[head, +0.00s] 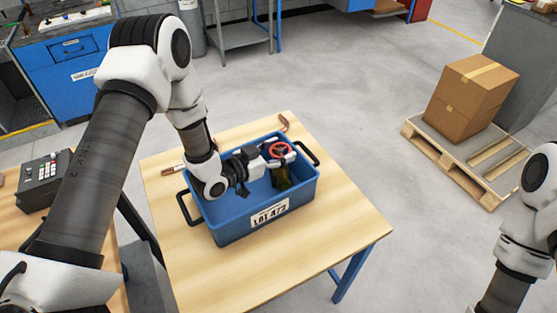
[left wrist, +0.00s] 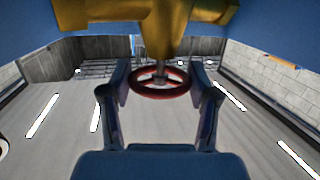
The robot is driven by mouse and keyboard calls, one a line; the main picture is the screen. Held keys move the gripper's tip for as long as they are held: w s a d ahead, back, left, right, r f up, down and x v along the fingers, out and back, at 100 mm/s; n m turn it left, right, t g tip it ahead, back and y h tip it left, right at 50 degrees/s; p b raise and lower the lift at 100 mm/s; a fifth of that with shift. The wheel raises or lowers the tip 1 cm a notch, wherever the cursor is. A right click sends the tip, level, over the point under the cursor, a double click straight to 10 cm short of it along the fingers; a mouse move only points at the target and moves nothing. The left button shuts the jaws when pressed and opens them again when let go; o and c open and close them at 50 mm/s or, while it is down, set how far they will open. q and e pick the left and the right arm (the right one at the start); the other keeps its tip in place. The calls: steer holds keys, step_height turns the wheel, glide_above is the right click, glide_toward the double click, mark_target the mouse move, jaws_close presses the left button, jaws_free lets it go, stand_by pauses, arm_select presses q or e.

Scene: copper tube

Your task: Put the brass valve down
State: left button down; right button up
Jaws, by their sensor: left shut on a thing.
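The brass valve (head: 281,178) is at the right end of the blue bin (head: 232,229), with its red handwheel (head: 279,149) upward. My left gripper (head: 277,160) reaches across the bin and is shut on the valve near the handwheel. In the left wrist view the red handwheel (left wrist: 160,83) sits between the two fingers, with the brass body (left wrist: 160,28) at the top. Whether the valve touches the bin floor cannot be told. My right gripper is out of view.
The bin stands on a wooden table (head: 340,230). A copper tube piece (head: 284,122) lies behind it and another small item (head: 172,170) lies to its left. The table's front right is clear. A carton (head: 472,97) on a pallet (head: 420,137) stands at the right.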

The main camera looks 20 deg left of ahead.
arm_select(q)
steer(key=shift+f, duration=1.85)
steer(key=shift+c, duration=1.3)
jaws_free()
steer(key=shift+f, duration=0.15)
steer(key=shift+r, duration=0.3)
steer(key=v, duration=0.7)
steer(key=shift+s, duration=0.25)
steer(key=shift+a+f, duration=0.1)
steer(key=shift+a, duration=0.05)
